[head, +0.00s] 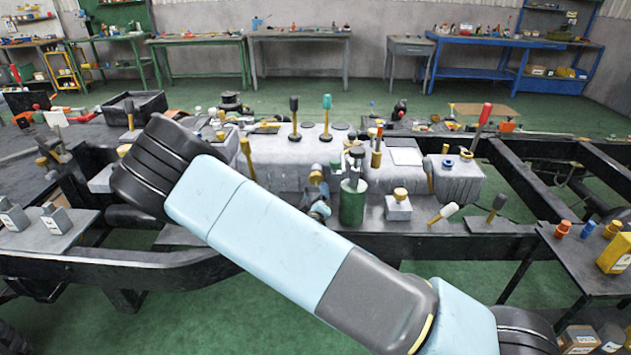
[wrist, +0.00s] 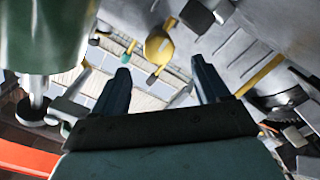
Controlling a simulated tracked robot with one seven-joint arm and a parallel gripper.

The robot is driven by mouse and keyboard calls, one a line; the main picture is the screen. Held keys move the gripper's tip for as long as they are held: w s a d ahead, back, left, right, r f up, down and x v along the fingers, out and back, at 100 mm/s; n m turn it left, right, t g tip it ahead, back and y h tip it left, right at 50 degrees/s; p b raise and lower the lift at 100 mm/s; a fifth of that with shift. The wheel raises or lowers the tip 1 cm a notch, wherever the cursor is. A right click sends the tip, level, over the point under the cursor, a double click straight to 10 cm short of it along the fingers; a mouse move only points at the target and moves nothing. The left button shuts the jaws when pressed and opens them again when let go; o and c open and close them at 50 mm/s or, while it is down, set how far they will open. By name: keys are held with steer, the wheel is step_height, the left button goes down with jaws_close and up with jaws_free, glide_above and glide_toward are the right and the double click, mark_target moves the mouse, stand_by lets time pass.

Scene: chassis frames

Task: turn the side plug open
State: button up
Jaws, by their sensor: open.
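I cannot tell for certain which part is the side plug. In the wrist view my gripper (wrist: 160,80) is open, with its two dark fingers apart and nothing seen between the tips. A yellow rounded fitting with a short stem (wrist: 159,47) lies beyond the fingertips, apart from them, between the two fingers in the picture. A smaller green-and-yellow piece (wrist: 130,48) is to its left. A grey block (head: 290,160) on the chassis carries several levers and yellow fittings.
A green cylinder (head: 352,203) stands in front of the block; a large green cylinder (wrist: 45,35) fills the wrist view's upper left. A yellow bar (wrist: 260,75) is right of the fingers. Black chassis rails (head: 450,246) run across. A side table (head: 590,262) holds small parts at right.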

mark_target(316, 181)
steer(key=w, duration=0.9)
steer(key=shift+d, duration=0.2)
steer(key=shift+c, duration=0.2)
steer(key=c, duration=0.9)
steer(key=shift+c, duration=0.2)
steer(key=shift+f+m, duration=0.1)
steer(key=shift+m, duration=0.3)
steer(key=o, duration=1)
steer(key=s, duration=1.3)
steer(key=shift+s+a, duration=0.2)
steer(key=shift+s, duration=0.15)
